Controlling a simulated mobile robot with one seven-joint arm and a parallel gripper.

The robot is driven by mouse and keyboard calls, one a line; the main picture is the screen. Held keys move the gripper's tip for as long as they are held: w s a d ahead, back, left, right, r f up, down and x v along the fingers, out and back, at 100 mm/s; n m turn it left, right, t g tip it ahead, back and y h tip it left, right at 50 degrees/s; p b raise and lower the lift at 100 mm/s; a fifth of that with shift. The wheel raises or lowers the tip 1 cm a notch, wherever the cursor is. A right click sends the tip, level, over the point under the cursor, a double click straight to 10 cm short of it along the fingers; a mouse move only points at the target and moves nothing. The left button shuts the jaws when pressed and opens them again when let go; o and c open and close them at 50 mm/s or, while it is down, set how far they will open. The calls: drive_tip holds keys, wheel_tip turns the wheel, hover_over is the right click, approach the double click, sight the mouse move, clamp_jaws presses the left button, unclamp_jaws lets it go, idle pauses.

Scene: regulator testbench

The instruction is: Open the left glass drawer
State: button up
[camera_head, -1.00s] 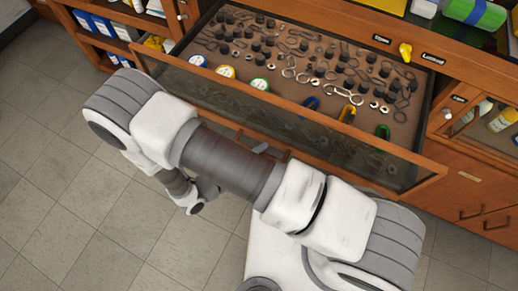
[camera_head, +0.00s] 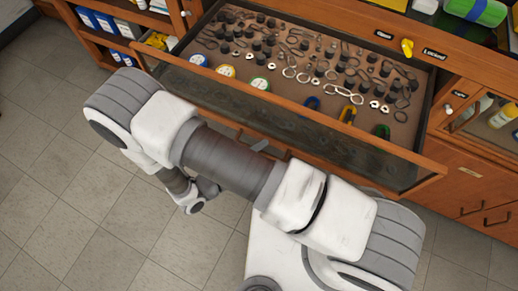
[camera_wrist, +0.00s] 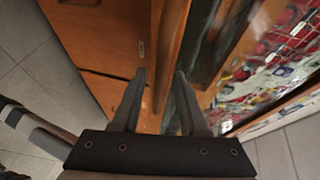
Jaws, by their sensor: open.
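The glass-fronted wooden drawer (camera_head: 290,125) is pulled well out of the cabinet, its contents exposed in the head view. Its clear front panel and wooden rim face my arm. In the wrist view, a wooden rail (camera_wrist: 171,45), which looks like the drawer's front edge, runs between the two fingers of my gripper (camera_wrist: 161,78). The fingers are apart, one on each side of the rail; whether either touches it I cannot tell. In the head view my gripper is mostly hidden behind my arm.
The drawer holds several rings, black knobs, clips and tape rolls. Wooden cabinet doors (camera_head: 470,185) with dark handles stand at the right. An open shelf (camera_head: 105,30) with blue boxes is at the upper left. Tiled floor (camera_head: 60,170) is free at the left.

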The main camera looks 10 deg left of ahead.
drive_tip(key=p+v, duration=0.2)
drive_tip(key=v, duration=1.5)
drive_tip(key=shift+s+r, duration=0.2)
drive_tip(key=shift+a, duration=0.1)
